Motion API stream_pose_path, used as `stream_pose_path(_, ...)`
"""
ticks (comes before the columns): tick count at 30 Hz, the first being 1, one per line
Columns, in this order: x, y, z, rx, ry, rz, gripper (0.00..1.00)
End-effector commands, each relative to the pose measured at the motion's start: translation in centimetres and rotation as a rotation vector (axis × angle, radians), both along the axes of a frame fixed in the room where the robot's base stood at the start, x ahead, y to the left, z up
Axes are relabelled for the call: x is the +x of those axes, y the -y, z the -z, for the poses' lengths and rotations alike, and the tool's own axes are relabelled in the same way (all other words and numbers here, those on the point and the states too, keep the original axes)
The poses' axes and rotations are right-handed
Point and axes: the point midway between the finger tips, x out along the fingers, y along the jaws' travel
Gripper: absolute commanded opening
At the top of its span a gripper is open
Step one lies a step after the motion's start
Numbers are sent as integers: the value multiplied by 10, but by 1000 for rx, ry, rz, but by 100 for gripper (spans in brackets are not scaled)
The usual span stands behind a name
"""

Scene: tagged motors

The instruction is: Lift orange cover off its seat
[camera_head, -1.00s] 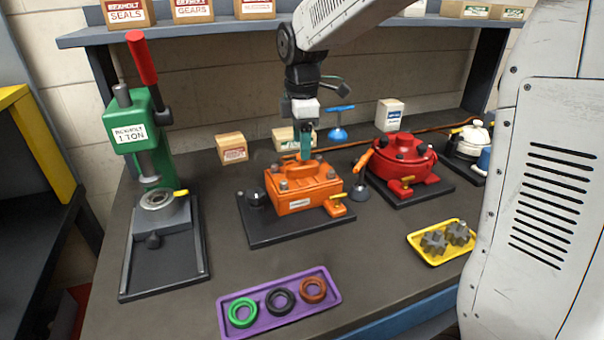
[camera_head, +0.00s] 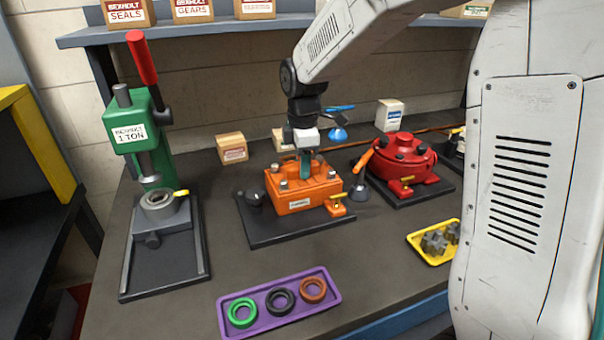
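The orange cover (camera_head: 301,189) sits on top of the orange motor housing, which stands on a dark base plate (camera_head: 262,237) in the middle of the bench. It has grey bolt heads at its corners and looks level. My gripper (camera_head: 304,172) points down at the middle of the cover, with its teal finger at the cover's top. The arm reaches in from the upper right. The finger ends are small and partly hidden, so I cannot tell whether they are closed on the cover's handle.
A green press (camera_head: 150,150) stands at the left. A red motor (camera_head: 402,160) is close on the right. A purple tray (camera_head: 262,321) with green, black and orange rings lies in front, and a yellow tray (camera_head: 421,252) with grey parts at right. Boxes and a shelf (camera_head: 240,31) are behind.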

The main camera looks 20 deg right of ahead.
Motion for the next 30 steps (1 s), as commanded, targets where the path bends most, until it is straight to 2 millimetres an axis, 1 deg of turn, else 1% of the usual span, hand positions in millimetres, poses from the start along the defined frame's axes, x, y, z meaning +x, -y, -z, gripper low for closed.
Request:
stream_pose_path(14, 1, -1, -4, 1, 4, 2, 0)
stream_pose_path(20, 1, -1, -18, 1, 5, 2, 0)
stream_pose_path(26, 1, 0, -39, 1, 7, 1, 0)
stream_pose_path(30, -17, 4, -39, 0, 5, 2, 0)
